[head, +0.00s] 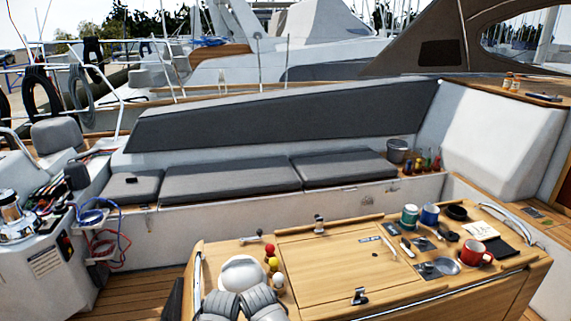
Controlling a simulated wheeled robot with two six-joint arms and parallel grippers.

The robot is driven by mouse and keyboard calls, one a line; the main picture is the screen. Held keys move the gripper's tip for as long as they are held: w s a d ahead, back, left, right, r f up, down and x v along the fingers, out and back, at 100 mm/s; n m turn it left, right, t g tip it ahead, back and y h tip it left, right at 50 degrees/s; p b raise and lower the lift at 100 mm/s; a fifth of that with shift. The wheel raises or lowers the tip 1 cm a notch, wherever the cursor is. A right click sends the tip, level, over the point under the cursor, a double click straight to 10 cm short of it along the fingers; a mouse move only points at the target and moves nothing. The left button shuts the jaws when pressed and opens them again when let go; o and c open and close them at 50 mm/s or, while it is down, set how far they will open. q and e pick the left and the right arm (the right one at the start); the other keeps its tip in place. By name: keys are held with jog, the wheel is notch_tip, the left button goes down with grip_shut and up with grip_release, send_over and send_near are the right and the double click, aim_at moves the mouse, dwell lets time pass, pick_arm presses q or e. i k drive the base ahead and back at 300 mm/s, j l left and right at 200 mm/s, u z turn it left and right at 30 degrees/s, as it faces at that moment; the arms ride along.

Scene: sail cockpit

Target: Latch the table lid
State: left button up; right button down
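The wooden cockpit table (195,285) stands in the lower middle of the head view. Its lid (318,267) is a plain wooden panel that looks flat and closed, flush with the tabletop. A dark metal latch fitting (359,296) sits at the lid's near edge. A similar upright fitting (319,223) stands at the far edge. Both are small, and I cannot tell whether either is fastened. A small light handle or bar (388,246) lies near the lid's right side. Neither of my grippers shows in this view.
Left of the lid are a white domed object (242,273), grey rolled items (263,302) and coloured balls (274,264). Right of it are a green mug (409,216), a blue mug (429,215), a red mug (476,252) and small tools. Cushioned benches (232,178) lie behind.

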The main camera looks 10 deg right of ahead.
aim_at(406, 245)
jog(key=z, duration=1.35)
jog(key=i+l+z, duration=0.15)
jog(key=i+z, duration=0.15)
jog(key=i, duration=0.7)
